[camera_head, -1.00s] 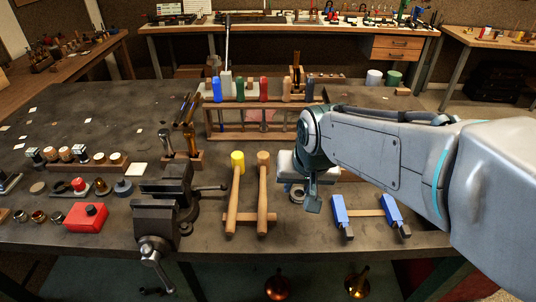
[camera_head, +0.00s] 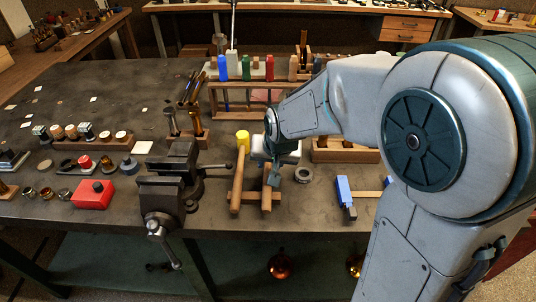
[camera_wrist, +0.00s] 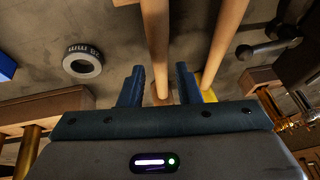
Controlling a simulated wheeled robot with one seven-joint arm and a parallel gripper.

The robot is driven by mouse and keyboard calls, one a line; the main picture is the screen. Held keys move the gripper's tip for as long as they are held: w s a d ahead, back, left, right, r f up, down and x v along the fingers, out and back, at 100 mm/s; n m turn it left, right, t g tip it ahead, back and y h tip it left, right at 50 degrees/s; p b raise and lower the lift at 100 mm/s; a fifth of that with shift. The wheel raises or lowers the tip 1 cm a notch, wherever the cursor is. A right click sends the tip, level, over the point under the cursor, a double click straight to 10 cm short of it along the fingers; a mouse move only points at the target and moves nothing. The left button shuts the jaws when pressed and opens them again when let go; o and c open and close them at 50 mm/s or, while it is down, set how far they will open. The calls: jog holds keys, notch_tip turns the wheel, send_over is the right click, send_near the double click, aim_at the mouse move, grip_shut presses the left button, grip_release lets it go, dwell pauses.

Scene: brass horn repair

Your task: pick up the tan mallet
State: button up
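The tan mallet's handle (camera_head: 266,202) shows below my gripper in the head view; its head is hidden there behind my gripper. My gripper (camera_wrist: 159,82) is open, with a finger to each side of that end in the picture and no visible contact. In the head view my gripper (camera_head: 273,178) is over the tan mallet. I cannot tell the height left between them.
A yellow-headed mallet (camera_head: 237,185) lies close on the left; its handle (camera_wrist: 226,40) is on the right in the wrist view. A metal ring (camera_head: 303,174), a vise (camera_head: 172,185), a tool rack (camera_head: 230,98) and a blue-jawed clamp (camera_head: 345,192) are nearby.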

aim_at(268, 165)
jog(key=shift+x, duration=2.45)
jog(key=shift+w+r, duration=0.1)
jog(key=shift+w, duration=0.05)
grip_shut()
jog(key=shift+r, duration=0.15)
